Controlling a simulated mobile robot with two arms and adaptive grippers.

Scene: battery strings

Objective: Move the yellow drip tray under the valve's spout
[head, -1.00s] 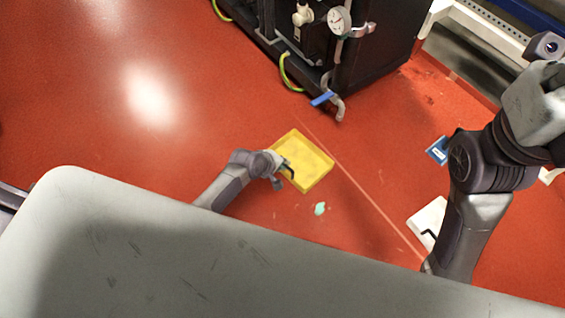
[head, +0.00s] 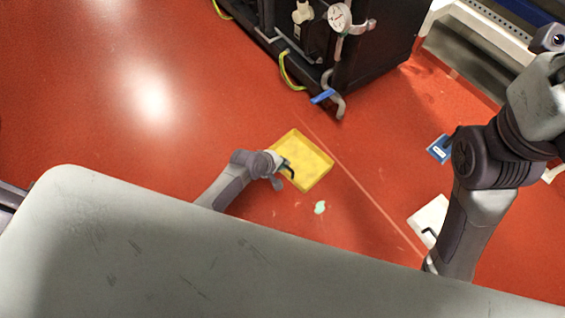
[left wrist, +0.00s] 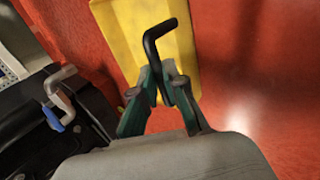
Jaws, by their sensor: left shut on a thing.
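The yellow drip tray (head: 312,163) lies on the red floor, and part of it shows in the left wrist view (left wrist: 126,38). My left gripper (head: 282,174) is at the tray's left edge. Its fingers (left wrist: 163,82) are shut on a black bent rod (left wrist: 152,48), whose free end hooks over the tray; I cannot tell whether the rod is fixed to the tray. The valve's grey spout (head: 339,106) with its blue lever (head: 322,97) is on the black cabinet, above and right of the tray and apart from it. My right gripper is hidden.
The black cabinet (head: 375,65) stands at the top, with a gauge (head: 339,17) and a yellow-green cable (head: 287,72). Red floor between tray and spout is clear. A pale green spot (head: 320,207) is below the tray. A blue box (head: 438,149) and white plate (head: 426,214) lie right.

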